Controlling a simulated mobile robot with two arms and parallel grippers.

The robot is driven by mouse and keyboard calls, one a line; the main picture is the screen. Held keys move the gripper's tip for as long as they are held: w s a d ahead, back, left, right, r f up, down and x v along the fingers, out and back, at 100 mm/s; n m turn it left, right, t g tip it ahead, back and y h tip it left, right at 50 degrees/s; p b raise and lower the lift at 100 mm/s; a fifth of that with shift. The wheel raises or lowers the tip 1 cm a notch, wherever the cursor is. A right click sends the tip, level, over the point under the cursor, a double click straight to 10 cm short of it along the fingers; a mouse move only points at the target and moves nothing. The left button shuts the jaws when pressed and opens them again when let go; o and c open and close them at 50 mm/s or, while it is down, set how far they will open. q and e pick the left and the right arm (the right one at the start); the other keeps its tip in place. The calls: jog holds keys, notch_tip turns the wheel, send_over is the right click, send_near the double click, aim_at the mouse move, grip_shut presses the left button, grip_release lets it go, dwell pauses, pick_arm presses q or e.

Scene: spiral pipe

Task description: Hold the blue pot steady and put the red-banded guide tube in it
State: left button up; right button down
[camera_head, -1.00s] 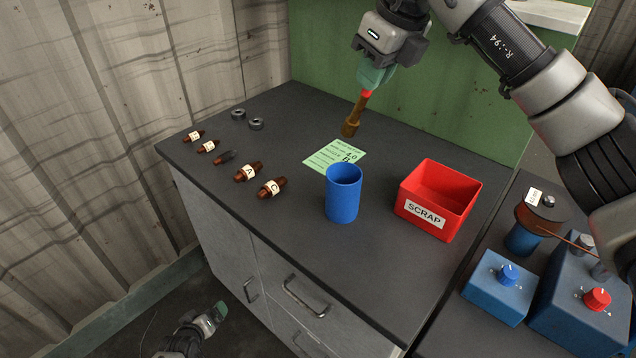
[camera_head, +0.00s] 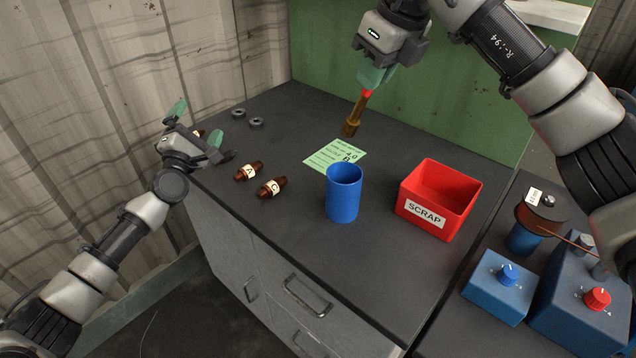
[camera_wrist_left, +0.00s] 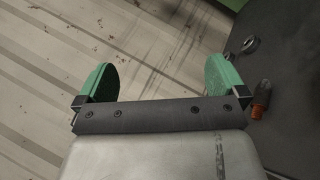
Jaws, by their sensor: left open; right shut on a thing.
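The blue pot (camera_head: 343,194) stands upright on the dark bench top, in the middle of the head view. My left gripper (camera_head: 196,130) is open and empty at the bench's left edge, well left of the pot. Its green fingers also show spread in the left wrist view (camera_wrist_left: 162,82).
A red SCRAP bin (camera_head: 437,202) stands right of the pot. A green card (camera_head: 334,157) lies behind it. Two dark rings (camera_head: 256,123) lie farther back. Blue boxes (camera_head: 497,287) stand at right.

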pick_arm(q)
jog(key=s+d+n+g+h, duration=0.35)
jog(key=d+h, duration=0.25)
jog(key=d, duration=0.9)
jog(key=n+g+h, duration=0.2)
jog(key=g+h, duration=0.1)
jog(key=g, duration=0.1)
send_over(331, 204)
jog(key=v, duration=0.4)
notch_tip(331, 204, down, 4)
notch_tip(331, 204, down, 8)
jog(key=shift+w+d+r, duration=0.1)
jog(key=shift+r, duration=0.05)
jog(key=shift+w+d+f, duration=0.15)
jog(key=shift+w+f, duration=0.1)
jog(key=shift+x, duration=3.5)
jog(key=c, duration=0.9)
